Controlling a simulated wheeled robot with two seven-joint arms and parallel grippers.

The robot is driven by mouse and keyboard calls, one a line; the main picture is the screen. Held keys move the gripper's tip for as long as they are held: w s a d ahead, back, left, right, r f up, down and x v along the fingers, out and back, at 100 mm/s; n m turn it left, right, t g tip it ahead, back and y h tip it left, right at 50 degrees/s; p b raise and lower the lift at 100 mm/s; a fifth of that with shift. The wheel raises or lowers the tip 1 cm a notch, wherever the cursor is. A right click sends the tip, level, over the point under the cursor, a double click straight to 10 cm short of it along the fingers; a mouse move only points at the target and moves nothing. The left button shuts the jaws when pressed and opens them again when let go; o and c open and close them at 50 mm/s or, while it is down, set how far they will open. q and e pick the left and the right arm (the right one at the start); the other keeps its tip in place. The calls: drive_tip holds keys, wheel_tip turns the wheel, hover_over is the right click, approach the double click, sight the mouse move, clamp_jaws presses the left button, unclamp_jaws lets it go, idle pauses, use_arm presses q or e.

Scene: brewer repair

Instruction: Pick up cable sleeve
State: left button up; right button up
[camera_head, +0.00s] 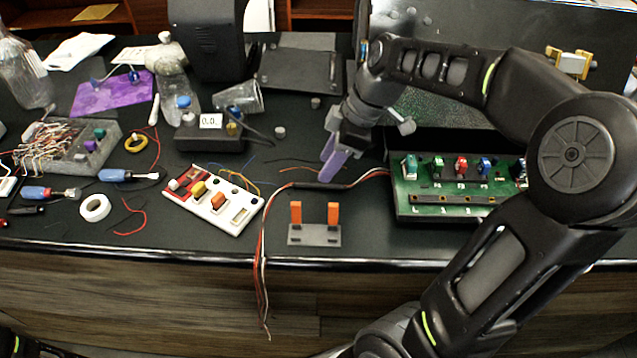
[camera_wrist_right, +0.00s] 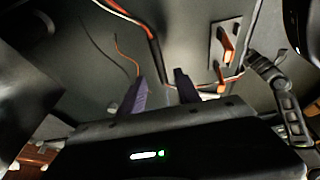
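The cable sleeve (camera_head: 316,186) appears as a short dark tube around the red, white and black cable (camera_head: 362,177), lying on the dark bench top just behind the orange-pronged holder. My right gripper (camera_head: 333,167) has purple fingers pointing down just above and behind the sleeve. The cable (camera_wrist_right: 120,10) runs past beyond the fingertips there, with a dark stretch that looks like the sleeve (camera_wrist_right: 152,40). My left gripper is not in view.
The grey holder (camera_head: 314,236) with two orange prongs stands near the front edge. The green circuit board (camera_head: 450,190) is at right, where the cable ends. A white switch panel (camera_head: 213,200) lies at left. The loose cable end hangs over the front edge.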

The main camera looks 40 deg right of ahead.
sight(316, 183)
drive_tip(key=shift+f, duration=0.1)
drive_tip(key=p+x, duration=0.1)
drive_tip(key=x, duration=0.3)
drive_tip(key=shift+f, duration=0.15)
drive_tip(key=shift+a+f, duration=0.15)
drive_tip(key=shift+f, duration=0.15)
drive_tip(key=shift+f, duration=0.1)
idle(0.6)
clamp_jaws()
idle(0.5)
